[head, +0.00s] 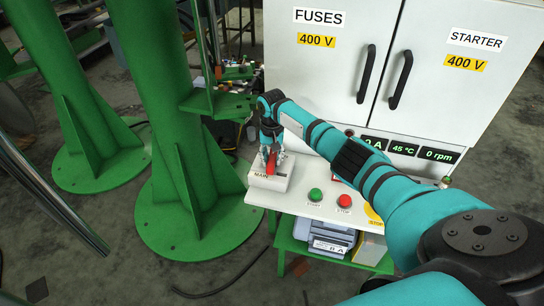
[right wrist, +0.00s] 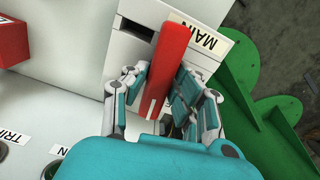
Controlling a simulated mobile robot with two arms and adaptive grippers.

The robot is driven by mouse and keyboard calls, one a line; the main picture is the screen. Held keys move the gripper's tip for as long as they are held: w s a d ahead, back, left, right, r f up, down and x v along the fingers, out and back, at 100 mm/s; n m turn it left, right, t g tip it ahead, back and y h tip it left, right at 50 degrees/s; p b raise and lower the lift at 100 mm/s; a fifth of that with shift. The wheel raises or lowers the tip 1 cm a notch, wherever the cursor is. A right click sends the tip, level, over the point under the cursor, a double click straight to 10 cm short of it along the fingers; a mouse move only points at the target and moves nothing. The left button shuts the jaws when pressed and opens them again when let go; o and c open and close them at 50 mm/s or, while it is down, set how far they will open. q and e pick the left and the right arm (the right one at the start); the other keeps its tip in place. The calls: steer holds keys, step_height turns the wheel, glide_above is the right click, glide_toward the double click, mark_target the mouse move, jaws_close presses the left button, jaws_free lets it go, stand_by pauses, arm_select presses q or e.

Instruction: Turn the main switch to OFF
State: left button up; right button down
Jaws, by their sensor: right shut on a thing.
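The main switch is a white box (head: 257,179) labelled MAIN with a red handle (head: 272,163), at the left end of the white panel in the head view. The red handle (right wrist: 167,62) also shows in the right wrist view, standing out from the white box (right wrist: 126,58). My right gripper (head: 271,153) is at the handle, with a finger on each side of it, shut on it. In the right wrist view my right gripper (right wrist: 163,95) hides part of the handle's sides. The switch's position marking cannot be read. My left gripper is not in view.
A green START button (head: 315,195) and a red STOP button (head: 344,201) sit right of the switch. A white cabinet (head: 335,75) with black handles stands behind. Green columns (head: 165,110) stand close on the left.

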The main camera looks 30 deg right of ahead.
mark_target(272, 158)
steer(key=n+p, duration=0.1)
steer(key=n, duration=0.2)
steer(key=shift+r, duration=0.15)
steer(key=n+p, duration=0.1)
steer(key=n, duration=0.8)
steer(key=shift+p, duration=0.3)
steer(key=shift+w+n, duration=0.1)
steer(key=shift+n, duration=2.1)
steer(key=c, duration=1.1)
jaws_free()
step_height(272, 158, up, 12)
steer(key=shift+f, duration=0.1)
